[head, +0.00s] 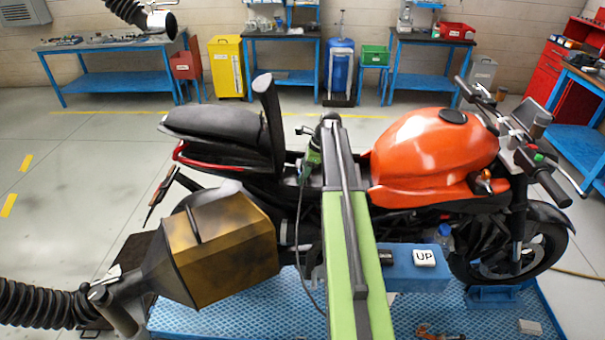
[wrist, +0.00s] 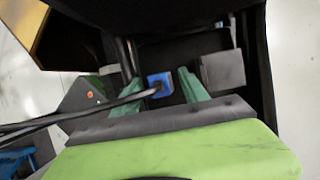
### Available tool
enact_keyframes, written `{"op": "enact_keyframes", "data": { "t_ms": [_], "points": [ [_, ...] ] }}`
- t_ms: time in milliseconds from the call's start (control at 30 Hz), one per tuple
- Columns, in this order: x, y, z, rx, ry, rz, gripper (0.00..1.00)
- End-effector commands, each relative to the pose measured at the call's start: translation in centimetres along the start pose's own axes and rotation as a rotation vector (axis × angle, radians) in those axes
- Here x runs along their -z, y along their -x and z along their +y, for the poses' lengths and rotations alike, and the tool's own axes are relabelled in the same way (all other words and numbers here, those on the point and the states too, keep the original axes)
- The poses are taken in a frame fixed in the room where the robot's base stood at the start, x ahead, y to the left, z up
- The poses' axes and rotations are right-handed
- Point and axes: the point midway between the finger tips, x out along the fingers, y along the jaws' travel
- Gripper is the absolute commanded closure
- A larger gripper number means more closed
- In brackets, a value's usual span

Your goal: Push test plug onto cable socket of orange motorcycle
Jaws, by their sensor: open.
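The orange motorcycle (head: 435,150) stands side-on in the head view, its seat left and front wheel right. My green arm reaches over its middle, and my gripper (head: 308,162) is low between seat and tank. In the wrist view my gripper (wrist: 158,77) is open, with green fingers either side of a small blue block (wrist: 160,86). A black cable runs from this block to the left. It looks like the test plug; I cannot tell whether it touches the fingers or sits on a socket. The cable socket is not clearly visible.
An exhaust hood (head: 225,250) with a hose stands at front left. A blue box marked UP (head: 405,275) is below the tank. A dark grey block (wrist: 222,70) is right of the fingers in the wrist view.

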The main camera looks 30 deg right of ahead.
Motion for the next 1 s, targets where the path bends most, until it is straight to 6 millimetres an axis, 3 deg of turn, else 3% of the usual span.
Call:
{"op": "enact_keyframes", "data": {
  "t_ms": [167, 367, 1000],
  "points": [
    [0.0, 0.2, 0.0, 0.000, 0.000, 0.000, 0.48],
    [-0.2, 2.2, 0.0, 0.000, -0.001, 0.000, 0.48],
    [-0.5, 16.6, 0.1, 0.001, -0.001, 0.001, 0.48]
  ]
}}
